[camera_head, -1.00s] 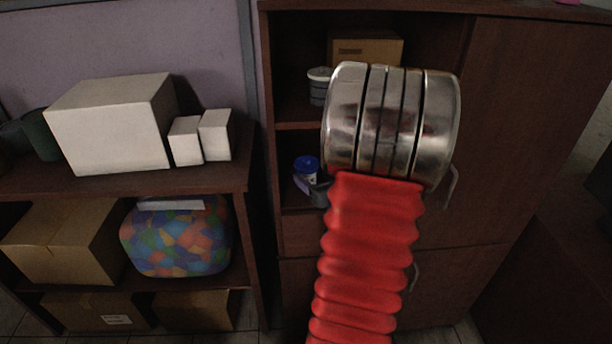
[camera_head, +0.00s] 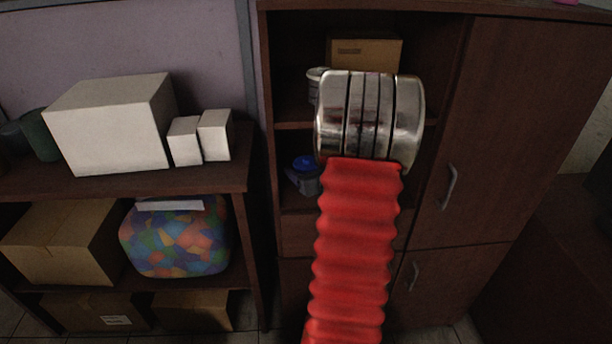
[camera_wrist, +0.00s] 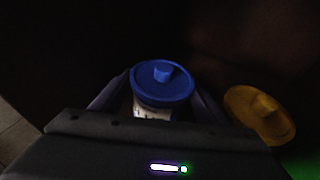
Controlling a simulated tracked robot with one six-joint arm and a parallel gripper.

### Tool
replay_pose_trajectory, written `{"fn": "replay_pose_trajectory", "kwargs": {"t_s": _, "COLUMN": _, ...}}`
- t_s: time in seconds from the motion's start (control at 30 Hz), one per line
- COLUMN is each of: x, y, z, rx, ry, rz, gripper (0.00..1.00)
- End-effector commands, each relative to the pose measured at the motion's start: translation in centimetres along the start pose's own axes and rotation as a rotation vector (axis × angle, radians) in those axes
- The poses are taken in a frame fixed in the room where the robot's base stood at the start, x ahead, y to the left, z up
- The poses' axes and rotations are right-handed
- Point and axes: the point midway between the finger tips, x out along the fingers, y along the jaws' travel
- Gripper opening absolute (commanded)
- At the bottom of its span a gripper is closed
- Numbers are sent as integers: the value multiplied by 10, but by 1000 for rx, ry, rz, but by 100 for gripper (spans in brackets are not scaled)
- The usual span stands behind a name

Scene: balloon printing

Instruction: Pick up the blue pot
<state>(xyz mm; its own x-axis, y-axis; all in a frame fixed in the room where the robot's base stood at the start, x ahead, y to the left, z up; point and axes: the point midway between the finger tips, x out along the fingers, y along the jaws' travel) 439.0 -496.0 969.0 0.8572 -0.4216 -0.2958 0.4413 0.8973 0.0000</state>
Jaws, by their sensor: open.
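The blue pot (camera_head: 304,161) stands in the shelf compartment of the dark cabinet, with its blue lid and knob showing. In the wrist view the pot (camera_wrist: 162,84) has a pale body with print under the lid. My gripper (camera_wrist: 157,104) is open, with one finger on each side of the pot's body. I cannot tell whether the fingers touch it. In the head view my gripper (camera_head: 304,180) shows just below the lid, partly hidden by my arm.
A yellow-lidded pot (camera_wrist: 260,113) stands close to the right of my gripper, and something green lies below it. The cabinet's upper compartment holds a cardboard box (camera_head: 365,53) and a grey-white container (camera_head: 314,83). A side shelf (camera_head: 215,183) stands at the left.

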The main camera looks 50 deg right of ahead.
Motion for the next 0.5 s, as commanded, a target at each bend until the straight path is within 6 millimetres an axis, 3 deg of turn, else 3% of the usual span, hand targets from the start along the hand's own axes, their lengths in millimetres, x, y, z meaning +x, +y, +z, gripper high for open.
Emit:
{"fn": "replay_pose_trajectory", "kwargs": {"t_s": 0.2, "x": 24, "y": 1, "z": 0, "rx": 0, "ry": 1, "rz": 1, "gripper": 68}}
{"fn": "replay_pose_trajectory", "kwargs": {"t_s": 0.5, "x": 27, "y": 0, "z": 1, "rx": 0, "ry": 0, "rz": 1, "gripper": 68}}
